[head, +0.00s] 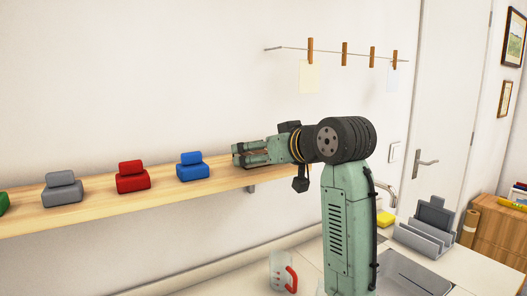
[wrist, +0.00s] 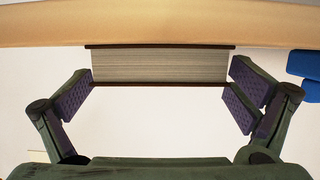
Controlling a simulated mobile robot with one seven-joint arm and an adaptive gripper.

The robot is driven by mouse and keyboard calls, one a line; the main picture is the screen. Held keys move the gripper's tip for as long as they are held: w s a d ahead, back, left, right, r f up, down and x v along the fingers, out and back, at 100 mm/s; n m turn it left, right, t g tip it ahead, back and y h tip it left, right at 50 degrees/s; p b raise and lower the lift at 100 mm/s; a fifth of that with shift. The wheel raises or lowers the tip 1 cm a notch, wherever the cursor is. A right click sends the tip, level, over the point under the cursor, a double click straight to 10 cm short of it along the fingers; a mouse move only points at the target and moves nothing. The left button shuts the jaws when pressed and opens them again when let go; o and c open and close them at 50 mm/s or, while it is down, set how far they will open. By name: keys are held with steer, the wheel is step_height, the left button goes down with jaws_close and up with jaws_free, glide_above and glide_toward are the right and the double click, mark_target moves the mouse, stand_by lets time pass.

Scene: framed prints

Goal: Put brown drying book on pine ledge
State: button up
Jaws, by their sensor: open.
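The brown book (wrist: 160,66) lies flat between my gripper's fingers in the wrist view, dark brown covers above and below pale page edges. Its upper cover edge in that view meets the pine ledge (wrist: 45,28). In the head view the pine ledge (head: 110,208) runs along the wall, and my gripper (head: 242,155) is at its right part. The gripper is open, with one finger at each side of the book and small gaps showing in the wrist view. In the head view the fingers mostly hide the book.
On the ledge stand a blue block (head: 192,167), a red one (head: 132,178), a grey one (head: 63,190) and a partly cut-off green one (head: 3,202).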

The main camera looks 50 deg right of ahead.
steer(key=shift+r, duration=0.3)
steer(key=shift+s+a, duration=0.1)
steer(key=shift+s, duration=0.25)
steer(key=b+v, duration=0.3)
steer(key=v, duration=0.8)
